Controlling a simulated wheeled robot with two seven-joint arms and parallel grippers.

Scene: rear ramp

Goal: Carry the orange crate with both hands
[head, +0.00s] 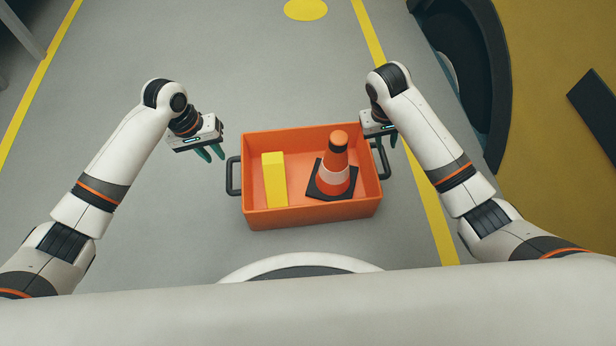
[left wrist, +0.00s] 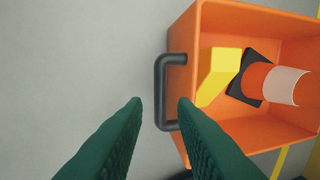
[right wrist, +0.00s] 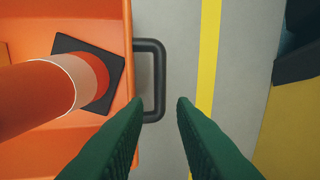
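The orange crate (head: 315,214) sits in front of me, with a dark handle on each side. Its left handle (head: 231,176) also shows in the left wrist view (left wrist: 160,92). Its right handle (head: 384,160) also shows in the right wrist view (right wrist: 158,80). My left gripper (head: 212,153) is open and empty, up and left of the left handle in the head view and apart from it. My right gripper (head: 386,138) is open near the right handle; its fingers overlap the handle's far end in the head view, and contact cannot be told. Neither gripper holds anything.
Inside the crate are a yellow block (head: 274,180) and an orange-and-white cone (head: 335,165) on a dark base. Yellow lines (head: 432,205) mark the grey floor. A large dark wheel-like shape (head: 480,70) and a yellow surface lie at the right. Floor left of the crate is clear.

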